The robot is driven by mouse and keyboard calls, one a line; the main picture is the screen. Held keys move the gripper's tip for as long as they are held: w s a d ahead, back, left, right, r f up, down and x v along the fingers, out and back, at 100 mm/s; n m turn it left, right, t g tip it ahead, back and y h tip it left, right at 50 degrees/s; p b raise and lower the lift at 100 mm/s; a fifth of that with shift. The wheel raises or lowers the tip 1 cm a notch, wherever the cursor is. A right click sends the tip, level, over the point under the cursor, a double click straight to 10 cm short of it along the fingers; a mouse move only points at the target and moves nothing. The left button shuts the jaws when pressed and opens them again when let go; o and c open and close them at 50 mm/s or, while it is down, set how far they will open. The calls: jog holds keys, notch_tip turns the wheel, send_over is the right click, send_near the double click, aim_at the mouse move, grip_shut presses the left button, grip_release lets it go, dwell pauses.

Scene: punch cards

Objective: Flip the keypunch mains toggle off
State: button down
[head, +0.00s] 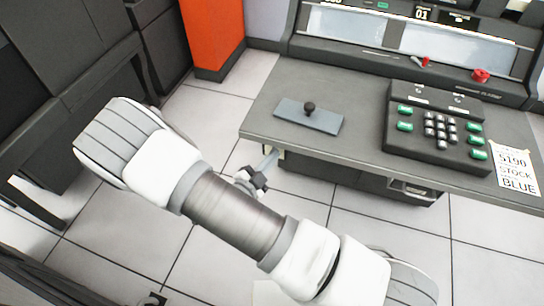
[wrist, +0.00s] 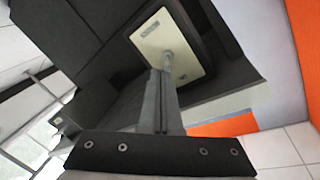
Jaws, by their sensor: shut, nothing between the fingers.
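A cream plate (wrist: 160,35) with a rounded dark surround carries a short metal toggle lever (wrist: 168,58) in the wrist view. I cannot tell which way the lever is thrown. My gripper (wrist: 157,73) is shut and empty, its fingertips right beside the lever in the picture; I cannot tell whether they touch it. In the head view my gripper (head: 271,158) is at the front left edge of the keypunch desk (head: 345,95), low near its underside. My arm crosses the foreground, and the toggle is not clearly visible there.
On the desk are a grey plate with a black knob (head: 309,107), a keypad unit (head: 436,128) with green keys and red controls (head: 480,75) behind. An orange column (head: 212,35) stands behind. The tiled floor is open.

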jog(key=shift+f+b, duration=0.55)
jog(key=shift+s+a+f, duration=0.1)
jog(key=shift+s+a, duration=0.05)
jog(key=shift+s, duration=0.05)
dwell(0.5)
